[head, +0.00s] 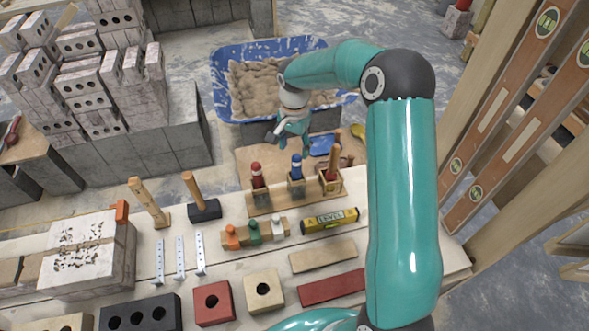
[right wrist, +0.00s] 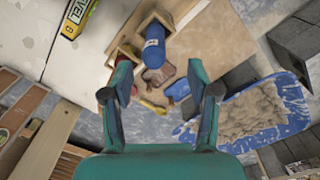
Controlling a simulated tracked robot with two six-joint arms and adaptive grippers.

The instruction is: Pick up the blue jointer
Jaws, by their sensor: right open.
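The blue jointer (head: 297,168) stands upright in the middle wooden holder (head: 297,188) of a small rack, between a red-handled tool (head: 257,176) and a wooden-handled tool (head: 332,162). Its blue handle also shows in the right wrist view (right wrist: 153,45), at the top between my fingers; its lower part is hidden in the holder. My right gripper (head: 293,134) is just beyond and above the jointer in the head view. In the right wrist view my right gripper (right wrist: 161,68) is open, with nothing between its fingertips. My left gripper is not in view.
A blue tub (head: 222,92) of mortar stands behind the rack. In front lie a yellow level (head: 329,221) and a holder with coloured pieces (head: 254,236). Brick stacks (head: 110,85) are further left, long levels (head: 515,115) at right.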

